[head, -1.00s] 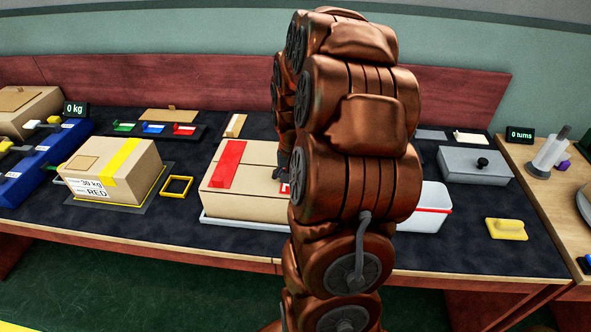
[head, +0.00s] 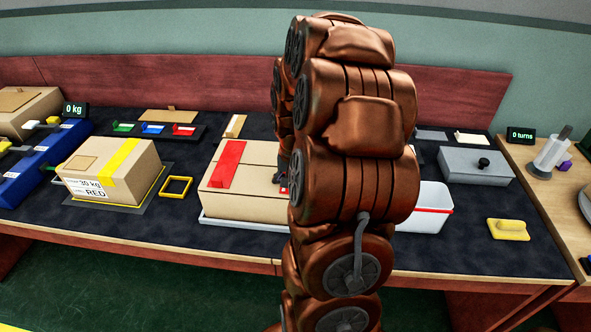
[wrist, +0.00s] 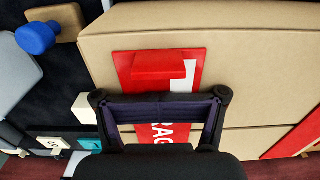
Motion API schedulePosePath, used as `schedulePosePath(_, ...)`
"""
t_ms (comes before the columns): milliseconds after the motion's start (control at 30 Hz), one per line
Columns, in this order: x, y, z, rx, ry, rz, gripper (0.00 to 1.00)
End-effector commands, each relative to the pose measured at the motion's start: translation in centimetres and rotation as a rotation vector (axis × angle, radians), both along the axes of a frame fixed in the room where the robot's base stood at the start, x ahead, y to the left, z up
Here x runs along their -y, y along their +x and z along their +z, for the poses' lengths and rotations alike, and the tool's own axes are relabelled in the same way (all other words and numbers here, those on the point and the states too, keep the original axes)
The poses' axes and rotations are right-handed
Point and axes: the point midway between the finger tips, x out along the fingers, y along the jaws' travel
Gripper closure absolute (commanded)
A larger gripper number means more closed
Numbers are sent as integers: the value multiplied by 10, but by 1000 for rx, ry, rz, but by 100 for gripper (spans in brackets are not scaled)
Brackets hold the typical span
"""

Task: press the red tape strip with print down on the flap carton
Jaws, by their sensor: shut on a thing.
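The flap carton (head: 240,205) is a tan box on a pale tray, left of my arm in the head view. It fills the upper right of the wrist view (wrist: 240,50). The red tape strip with print (wrist: 158,66) lies over the carton's face there, with a raised red tab and white lettering partly hidden by my gripper. My gripper (wrist: 160,105) is shut on this strip. Whether the whole strip touches the carton cannot be told. Another red strip (head: 229,164) lies on the carton's top left. My arm hides the carton's right side in the head view.
A yellow-taped carton (head: 115,170) and a yellow square frame (head: 176,187) stand to the left. A rack of coloured strips (head: 153,130) lies behind.

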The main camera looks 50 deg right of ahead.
Motion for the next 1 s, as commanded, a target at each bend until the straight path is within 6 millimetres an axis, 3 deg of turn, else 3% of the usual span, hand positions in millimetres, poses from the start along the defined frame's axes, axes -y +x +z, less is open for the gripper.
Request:
schedulePosePath(633,0,0,-1,0,0,0,100)
schedulePosePath(1000,1,0,27,3,-2,0,100)
